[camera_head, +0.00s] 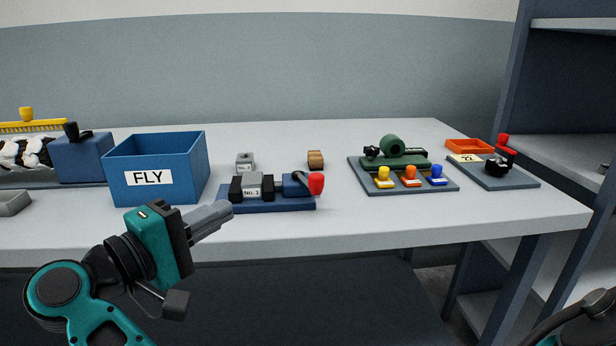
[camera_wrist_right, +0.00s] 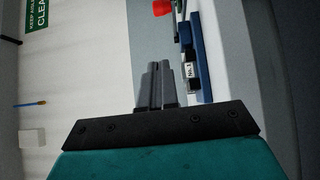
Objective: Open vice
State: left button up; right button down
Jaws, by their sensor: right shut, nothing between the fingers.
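The vice (camera_head: 290,204) stands on the table on a blue base, with black jaws on both sides of a grey block marked "No. 1" (camera_head: 252,185). Its dark lever ends in a red knob (camera_head: 316,184) at the right end. In the wrist view the vice base (camera_wrist_right: 202,60) is at upper right and the red knob (camera_wrist_right: 162,7) is at the top edge, partly cut off. My right gripper (camera_head: 222,210) is shut and empty, in front of the vice's left end and apart from it. Its fingers (camera_wrist_right: 155,82) lie together in the wrist view. My left gripper is not in view.
A blue "FLY" bin (camera_head: 190,170) stands left of the vice. A small grey block (camera_head: 245,158) and a brown cylinder (camera_head: 315,159) are behind it. A board with coloured knobs (camera_head: 446,187), an orange tray (camera_head: 470,145) and a red-handled device (camera_head: 510,175) stand right. The table front is mostly clear.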

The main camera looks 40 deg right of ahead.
jog(key=x, duration=1)
jog(key=shift+w+p, duration=0.1)
jog(key=shift+p, duration=0.25)
jog(key=d, duration=0.1)
jog(key=s+d, duration=0.1)
jog(key=d, duration=0.1)
jog(key=shift+s+d, duration=0.1)
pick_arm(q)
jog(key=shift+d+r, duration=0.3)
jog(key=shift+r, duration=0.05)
pick_arm(e)
jog(key=shift+s+d, duration=0.3)
jog(key=shift+d, duration=0.15)
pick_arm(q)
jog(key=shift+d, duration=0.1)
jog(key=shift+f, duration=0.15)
pick_arm(e)
jog(key=shift+f, duration=0.1)
